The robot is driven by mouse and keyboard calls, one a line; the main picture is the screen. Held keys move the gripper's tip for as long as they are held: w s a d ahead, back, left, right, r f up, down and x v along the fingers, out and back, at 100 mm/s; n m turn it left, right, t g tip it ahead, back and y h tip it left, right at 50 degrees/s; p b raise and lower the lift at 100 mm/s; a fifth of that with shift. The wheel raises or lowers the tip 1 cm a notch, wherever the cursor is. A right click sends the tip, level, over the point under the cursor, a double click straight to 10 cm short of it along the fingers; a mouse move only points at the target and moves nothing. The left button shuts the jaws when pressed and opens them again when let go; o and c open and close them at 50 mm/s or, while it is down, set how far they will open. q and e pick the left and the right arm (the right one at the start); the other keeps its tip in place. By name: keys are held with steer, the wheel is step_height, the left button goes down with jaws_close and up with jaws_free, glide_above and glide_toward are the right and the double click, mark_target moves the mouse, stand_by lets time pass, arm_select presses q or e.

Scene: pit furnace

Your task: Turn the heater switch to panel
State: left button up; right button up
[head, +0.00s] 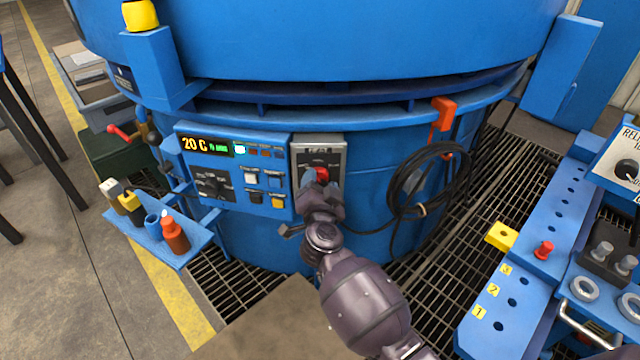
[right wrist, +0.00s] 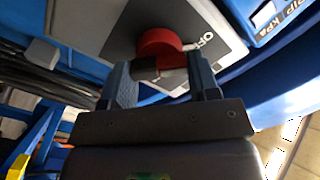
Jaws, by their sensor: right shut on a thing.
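A red switch knob (head: 321,174) sits on a grey plate (head: 328,147) on the front of the blue furnace. The knob (right wrist: 158,48) shows large in the right wrist view, with the letters "OF" visible on the plate (right wrist: 119,30) beside it. My right gripper (head: 322,182) reaches it from below and in front. Its two fingers (right wrist: 163,78) are shut on the knob, one on either side. The gripper hides part of the knob and plate, so the knob's setting cannot be read. My left gripper is not in view.
A blue control panel (head: 245,205) with a "20 C" display is close on the left. A coiled black cable (head: 395,190) hangs to the right. A blue shelf (head: 150,235) with bottles is at left; a blue bench (head: 570,225) is at right.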

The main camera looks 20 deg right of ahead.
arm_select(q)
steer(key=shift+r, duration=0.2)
arm_select(e)
steer(key=shift+r+m+p, duration=0.1)
steer(key=shift+m+p, duration=0.2)
steer(key=shift+m, duration=0.1)
steer(key=shift+r+m+p, duration=0.1)
steer(key=shift+m+p, duration=0.5)
steer(key=shift+m, duration=1.3)
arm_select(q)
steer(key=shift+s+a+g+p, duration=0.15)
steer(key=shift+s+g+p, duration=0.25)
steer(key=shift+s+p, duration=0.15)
arm_select(e)
steer(key=m, duration=0.2)
steer(key=f+m, duration=0.1)
steer(key=m, duration=0.2)
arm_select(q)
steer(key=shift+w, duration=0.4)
